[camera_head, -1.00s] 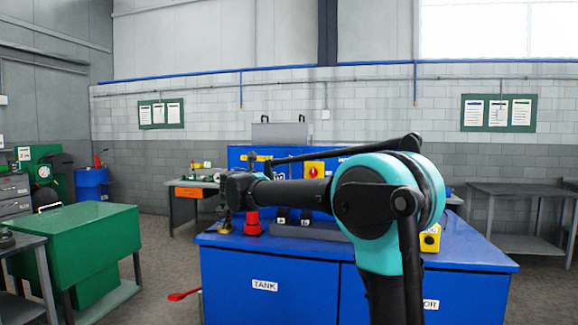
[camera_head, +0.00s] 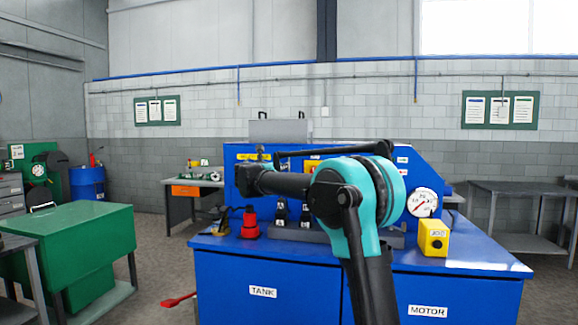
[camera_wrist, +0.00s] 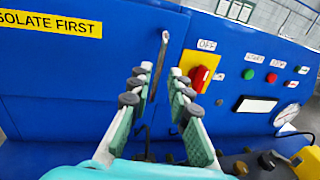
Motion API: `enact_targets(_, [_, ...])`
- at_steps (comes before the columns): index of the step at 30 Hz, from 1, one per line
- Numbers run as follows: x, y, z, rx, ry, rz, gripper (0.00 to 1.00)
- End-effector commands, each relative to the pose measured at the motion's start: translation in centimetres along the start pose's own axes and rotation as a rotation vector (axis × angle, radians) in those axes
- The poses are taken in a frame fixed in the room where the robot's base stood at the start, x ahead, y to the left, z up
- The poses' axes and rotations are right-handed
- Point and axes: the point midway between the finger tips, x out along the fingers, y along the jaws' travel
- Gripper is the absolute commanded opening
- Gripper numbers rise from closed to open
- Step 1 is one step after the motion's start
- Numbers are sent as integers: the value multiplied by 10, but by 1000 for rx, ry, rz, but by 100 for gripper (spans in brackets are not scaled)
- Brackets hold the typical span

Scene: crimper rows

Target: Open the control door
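The control door (camera_wrist: 75,80) is a blue panel with a yellow "ISOLATE FIRST" label, filling the left of the wrist view. A slim grey upright handle (camera_wrist: 162,52) stands near its right edge. My gripper (camera_wrist: 160,71) is open and faces the panel. Its two fingers lie to the left and right of the handle's line, with the handle showing between and beyond the tips. I cannot tell whether they touch it. In the head view my arm hides much of the panel.
Right of the handle are a red switch on a yellow plate (camera_wrist: 201,73) marked OFF, a green button (camera_wrist: 249,74) and a red button (camera_wrist: 271,78). On the blue bench stand a red object (camera_head: 250,224) and a yellow box (camera_head: 434,238), below a gauge (camera_head: 422,202).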

Motion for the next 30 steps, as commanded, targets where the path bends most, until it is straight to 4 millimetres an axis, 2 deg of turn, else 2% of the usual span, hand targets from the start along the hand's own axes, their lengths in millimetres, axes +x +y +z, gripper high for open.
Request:
enact_targets(1, [12, -1, 0, 0, 0, -2, 18])
enact_targets(6, [43, 0, 0, 0, 0, -1, 18])
enact_targets(12, [66, 0, 0, 0, 0, 0, 18])
enact_targets(18, [75, 0, 0, 0, 0, 0, 18])
enact_targets(25, [75, 0, 0, 0, 0, 0, 18])
enact_targets(30, [75, 0, 0, 0, 0, 0, 0])
